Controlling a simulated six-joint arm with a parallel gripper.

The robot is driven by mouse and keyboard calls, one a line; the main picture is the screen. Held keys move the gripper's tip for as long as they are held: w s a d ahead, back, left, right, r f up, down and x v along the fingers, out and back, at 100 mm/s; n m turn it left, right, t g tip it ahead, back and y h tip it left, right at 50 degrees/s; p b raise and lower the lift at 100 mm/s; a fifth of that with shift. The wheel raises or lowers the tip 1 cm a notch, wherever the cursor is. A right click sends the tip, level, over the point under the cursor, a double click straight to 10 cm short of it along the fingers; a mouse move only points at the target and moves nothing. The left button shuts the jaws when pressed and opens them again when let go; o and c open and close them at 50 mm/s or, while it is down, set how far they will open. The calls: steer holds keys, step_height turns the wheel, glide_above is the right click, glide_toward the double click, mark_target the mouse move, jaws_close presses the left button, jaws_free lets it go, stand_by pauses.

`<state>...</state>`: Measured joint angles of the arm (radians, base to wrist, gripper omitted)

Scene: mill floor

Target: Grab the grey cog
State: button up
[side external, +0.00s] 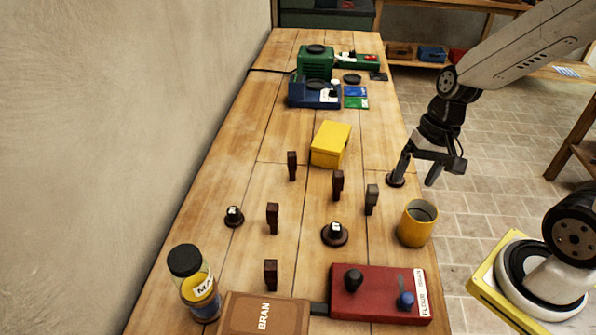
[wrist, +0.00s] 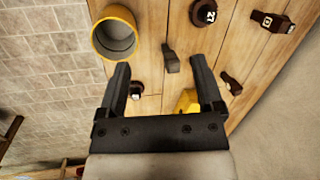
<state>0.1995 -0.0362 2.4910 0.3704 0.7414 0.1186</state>
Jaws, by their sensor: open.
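The grey cog (side external: 372,200), a small upright peg with a greyish face, stands on the wooden bench left of the yellow mug. It is greyer than the dark brown pegs around it. In the wrist view the cog (wrist: 171,60) shows between and slightly beyond my fingertips. My gripper (side external: 417,178) is open and empty, above and to the right of the cog near the bench's right edge. In the wrist view my gripper (wrist: 160,66) has its two fingers wide apart, with nothing held.
The yellow mug (side external: 418,224) and a dark round weight (side external: 395,180) stand close to the cog. A brown peg (side external: 338,185) is just left of it. A yellow box (side external: 331,144) lies behind, a red control box (side external: 380,293) in front. More pegs and weights stand leftward.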

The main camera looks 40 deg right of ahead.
steer(key=w+d+r+m+t+y, duration=0.1)
steer(key=w+d+m+t+y, duration=0.25)
steer(key=m, duration=0.65)
steer(key=w+d+r+m+t+y, duration=0.15)
steer(key=m+t+y, duration=0.3)
steer(key=m, duration=0.45)
glide_toward(368, 191)
steer(key=x, duration=0.2)
steer(key=shift+w+a, duration=0.25)
steer(key=shift+a, duration=0.05)
steer(key=shift+x, duration=1.3)
steer(key=shift+f, duration=0.1)
steer(key=shift+x, duration=2.6)
